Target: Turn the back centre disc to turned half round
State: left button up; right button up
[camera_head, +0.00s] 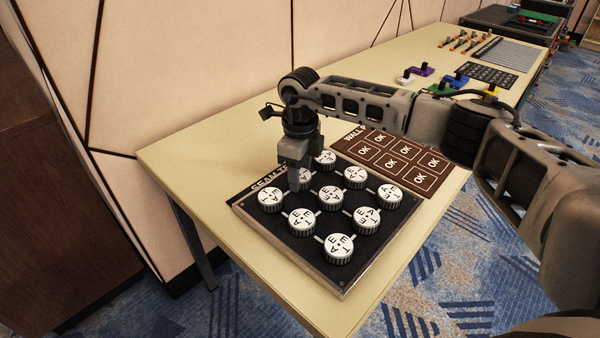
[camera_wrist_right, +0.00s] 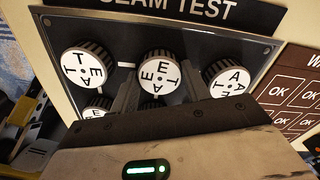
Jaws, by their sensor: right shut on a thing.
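The back centre disc (camera_wrist_right: 160,66) is a white, lettered knob with a dark ridged side. It sits in the middle of the row nearest the SEAM TEST sign. In the wrist view its letters are rotated askew. My right gripper (camera_head: 295,184) points down over this disc and is shut on it, one finger on each side. In the head view the gripper hides much of the disc (camera_head: 307,179). The black board (camera_head: 287,242) carries rows of similar discs. My left gripper is not in view.
The back row neighbours, a left disc (camera_wrist_right: 87,65) and a right disc (camera_wrist_right: 228,78), stand close on both sides. A brown board with OK squares (camera_head: 405,163) lies beside the disc board. Coloured blocks (camera_head: 420,70) and other panels sit farther along the table (camera_head: 215,150).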

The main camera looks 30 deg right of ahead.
jog(key=n, duration=0.3)
jog(key=shift+n+b, duration=0.3)
jog(key=shift+b, duration=0.1)
jog(key=n, duration=0.2)
jog(key=shift+w+n, duration=0.1)
jog(key=shift+n, duration=0.3)
jog(key=n+b, duration=0.1)
jog(key=n, duration=0.2)
jog(key=shift+n, duration=0.3)
jog(key=n, duration=0.3)
jog(key=shift+n+b, duration=0.3)
jog(key=shift+b, duration=0.1)
jog(key=n, duration=0.2)
jog(key=shift+n, duration=0.3)
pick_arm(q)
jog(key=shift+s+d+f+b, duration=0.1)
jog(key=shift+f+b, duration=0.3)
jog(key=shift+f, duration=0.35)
pick_arm(e)
jog(key=shift+r+n, duration=0.1)
jog(key=shift+n, duration=1.3)
jog(key=o, duration=1)
